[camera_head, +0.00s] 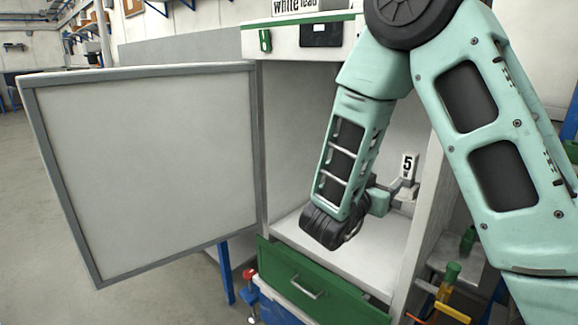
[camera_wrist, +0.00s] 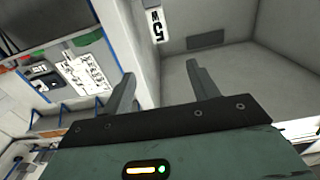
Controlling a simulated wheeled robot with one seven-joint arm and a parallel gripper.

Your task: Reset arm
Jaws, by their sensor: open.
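My gripper (camera_head: 399,188) reaches into an open grey cabinet (camera_head: 262,140), on the right of its interior. In the wrist view, my gripper (camera_wrist: 162,78) shows two dark fingers spread apart with nothing held between them. A white piece marked 5 (camera_head: 409,164) is by the fingers in the head view; I cannot tell whether they touch. In the wrist view a label marked 5 (camera_wrist: 156,27) shows turned on its side, beyond the fingers. My arm covers part of the cabinet's interior and its right side.
The cabinet door (camera_head: 150,170) stands wide open to the left. A green drawer (camera_head: 315,285) below is partly pulled out. Tools with green and yellow handles (camera_head: 449,280) stand on a shelf at lower right. The floor at left (camera_head: 45,240) is clear.

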